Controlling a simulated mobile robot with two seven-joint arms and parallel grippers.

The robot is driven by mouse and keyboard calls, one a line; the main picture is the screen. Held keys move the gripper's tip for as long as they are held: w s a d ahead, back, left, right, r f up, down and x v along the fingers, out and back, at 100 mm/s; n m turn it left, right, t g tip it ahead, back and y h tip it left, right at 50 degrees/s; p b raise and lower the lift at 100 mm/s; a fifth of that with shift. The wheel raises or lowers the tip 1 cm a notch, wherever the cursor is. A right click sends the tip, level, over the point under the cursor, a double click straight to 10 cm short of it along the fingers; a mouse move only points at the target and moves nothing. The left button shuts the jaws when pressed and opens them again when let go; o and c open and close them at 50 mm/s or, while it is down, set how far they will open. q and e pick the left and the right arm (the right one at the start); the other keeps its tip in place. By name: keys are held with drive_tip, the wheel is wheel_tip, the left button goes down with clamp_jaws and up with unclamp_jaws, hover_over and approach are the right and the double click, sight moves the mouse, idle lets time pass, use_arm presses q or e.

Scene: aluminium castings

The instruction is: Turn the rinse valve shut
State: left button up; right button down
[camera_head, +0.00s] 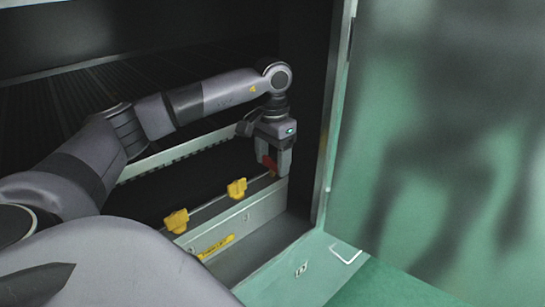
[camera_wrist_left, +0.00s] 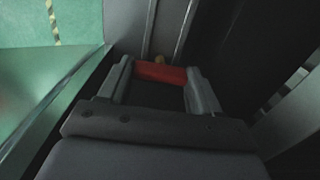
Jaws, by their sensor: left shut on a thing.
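A red valve handle (camera_head: 268,164) sits at the far right end of the grey panel, past two yellow handles. My left gripper (camera_head: 276,168) points down over it and is shut on it. The valve body below the handle is mostly hidden by the fingers. My right gripper is in neither view.
Two yellow handles (camera_head: 237,188) (camera_head: 177,221) stand along the top of the grey panel (camera_head: 262,208), left of the gripper. A yellow label (camera_head: 216,247) is on its front. A green door or wall (camera_head: 450,130) stands close at the right, beyond the opening's edge. The interior behind is dark.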

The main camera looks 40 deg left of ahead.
sight(272, 160)
use_arm(q)
drive_tip(key=shift+r+m, duration=0.1)
drive_tip(key=shift+m, duration=0.2)
drive_tip(key=o, duration=1.1)
drive_tip(key=shift+c, duration=0.2)
drive_tip(key=shift+r+b, duration=0.3)
drive_tip(key=shift+r, duration=3.25)
drive_tip(key=shift+s+f, duration=0.1)
